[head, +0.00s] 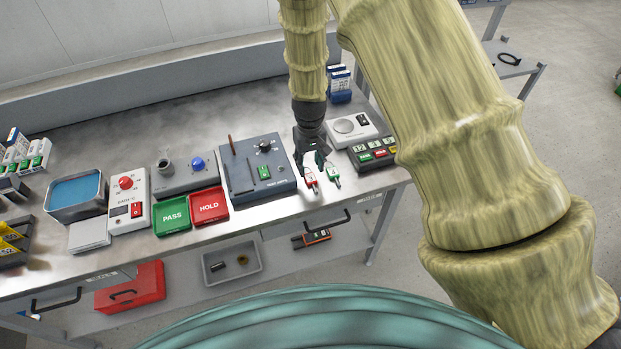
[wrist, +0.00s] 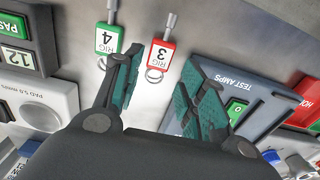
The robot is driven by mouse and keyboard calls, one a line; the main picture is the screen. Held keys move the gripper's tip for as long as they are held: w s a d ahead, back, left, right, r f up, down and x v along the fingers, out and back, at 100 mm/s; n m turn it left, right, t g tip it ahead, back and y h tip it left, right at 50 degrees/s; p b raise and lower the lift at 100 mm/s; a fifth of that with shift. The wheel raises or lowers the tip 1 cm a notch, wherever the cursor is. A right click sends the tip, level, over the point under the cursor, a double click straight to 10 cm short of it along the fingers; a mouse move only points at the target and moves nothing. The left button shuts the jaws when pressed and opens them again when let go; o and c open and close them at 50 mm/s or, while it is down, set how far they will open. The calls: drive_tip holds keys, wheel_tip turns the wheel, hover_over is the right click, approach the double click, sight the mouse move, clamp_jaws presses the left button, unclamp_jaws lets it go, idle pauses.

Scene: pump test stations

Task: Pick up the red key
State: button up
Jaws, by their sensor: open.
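The red key (head: 311,178) lies on the bench near its front edge. In the wrist view the red key (wrist: 161,54) shows a red-edged white tag reading RIG 3, with a metal shaft at one end and a ring at the other. A similar green key (wrist: 108,39), marked RIG 4, lies beside it; it also shows in the head view (head: 334,175). My gripper (head: 313,160) is open and empty, close behind the keys. In the wrist view my gripper (wrist: 165,62) has its fingers on either side of the red key's tag; contact is not visible.
A grey test amps box (head: 257,170) stands left of the keys. A white pad scale (head: 350,128) and a dark counter box (head: 371,152) stand to the right. Green PASS (head: 172,216) and red HOLD (head: 209,206) trays lie farther left.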

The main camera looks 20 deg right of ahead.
sight(310, 177)
drive_tip(key=shift+f+p, duration=1.4)
drive_tip(key=shift+f, duration=1.2)
drive_tip(key=c, duration=0.7)
